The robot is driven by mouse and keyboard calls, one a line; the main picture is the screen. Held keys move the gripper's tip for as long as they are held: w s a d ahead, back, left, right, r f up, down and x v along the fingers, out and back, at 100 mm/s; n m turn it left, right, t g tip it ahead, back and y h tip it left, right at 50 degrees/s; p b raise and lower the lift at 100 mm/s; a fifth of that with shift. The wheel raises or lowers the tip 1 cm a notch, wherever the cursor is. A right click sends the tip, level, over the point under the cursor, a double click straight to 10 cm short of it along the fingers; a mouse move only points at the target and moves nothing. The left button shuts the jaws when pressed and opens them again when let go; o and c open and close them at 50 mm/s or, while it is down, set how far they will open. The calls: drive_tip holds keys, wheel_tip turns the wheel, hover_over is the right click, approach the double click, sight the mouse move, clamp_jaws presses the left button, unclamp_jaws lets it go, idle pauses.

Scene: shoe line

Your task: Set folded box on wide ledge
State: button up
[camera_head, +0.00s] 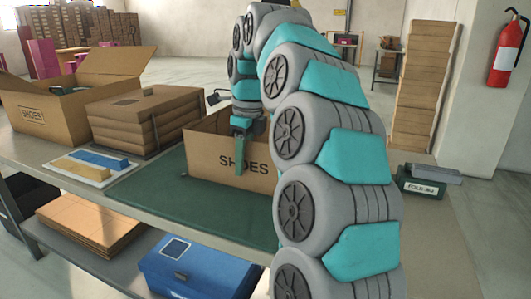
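An open brown carton marked SHOES (213,157) stands upright on the green mat (165,205) in the middle of the bench. Its right part is hidden behind my arm. My gripper (240,158) points down at the carton's near wall. One teal finger shows in front of that wall, over the lettering; the other finger is hidden, so I cannot tell whether the gripper is shut on the wall. A second carton marked SHOES (38,118), with its flaps up, stands at the bench's far left. I cannot tell which surface is the wide ledge.
Strapped flat cartons (140,118) are stacked left of the mat. A pad with yellow and blue bars (90,168) lies before them. A green FOLD JIG block (420,185) sits at right. Flat cardboard (90,222) and a blue case (195,265) rest on the lower shelf.

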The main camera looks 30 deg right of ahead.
clamp_jaws()
idle(1.2)
